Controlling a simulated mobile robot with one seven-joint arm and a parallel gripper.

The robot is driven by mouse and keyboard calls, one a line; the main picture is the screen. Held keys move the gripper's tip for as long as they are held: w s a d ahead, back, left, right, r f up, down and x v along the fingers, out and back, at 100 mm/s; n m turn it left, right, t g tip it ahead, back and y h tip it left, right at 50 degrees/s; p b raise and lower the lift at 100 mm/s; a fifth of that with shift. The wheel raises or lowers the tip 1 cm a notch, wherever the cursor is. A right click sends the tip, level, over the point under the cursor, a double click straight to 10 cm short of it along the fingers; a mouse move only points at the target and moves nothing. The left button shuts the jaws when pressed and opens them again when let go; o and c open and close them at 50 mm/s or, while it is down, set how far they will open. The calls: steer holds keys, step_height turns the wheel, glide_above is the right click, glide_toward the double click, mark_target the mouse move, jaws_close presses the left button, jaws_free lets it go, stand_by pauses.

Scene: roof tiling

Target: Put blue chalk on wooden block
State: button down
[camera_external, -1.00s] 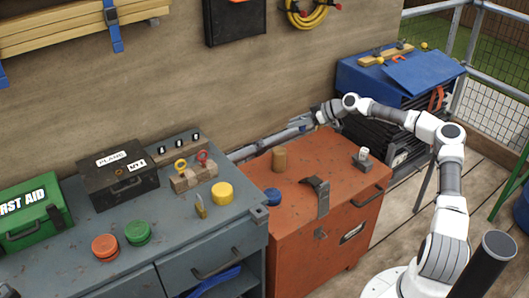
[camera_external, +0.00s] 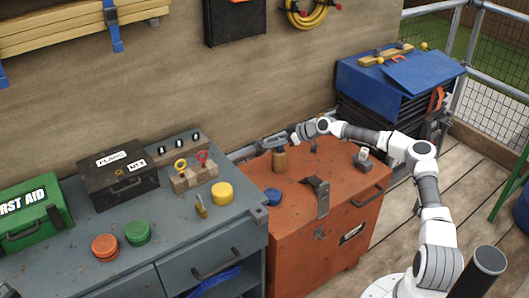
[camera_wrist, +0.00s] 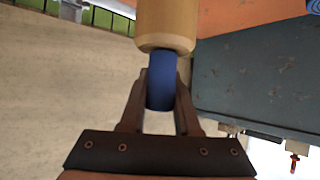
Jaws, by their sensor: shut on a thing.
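The wooden block (camera_external: 279,163) is a light brown upright cylinder on the orange cabinet. It also shows at the top of the wrist view (camera_wrist: 166,22), with one end facing my gripper. My gripper (camera_external: 276,145) is over the block's top in the external view. In the wrist view, my gripper (camera_wrist: 161,90) is shut on the blue chalk (camera_wrist: 160,84), a short blue cylinder between the fingertips. The chalk's far end meets the block's near end in that view; I cannot tell whether they touch. The chalk is hard to make out in the external view.
The orange cabinet (camera_external: 310,224) also bears a blue disc (camera_external: 273,196), a dark metal strap (camera_external: 320,195) and a small grey and white item (camera_external: 362,158). A plywood wall (camera_external: 190,75) stands behind.

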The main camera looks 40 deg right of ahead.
steer(key=shift+f, duration=0.2)
steer(key=c, duration=0.6)
jaws_free()
steer(key=shift+r, duration=0.1)
steer(key=shift+r, duration=0.15)
steer(key=p+v, duration=0.2)
steer(key=v, duration=1)
steer(key=shift+p, duration=0.4)
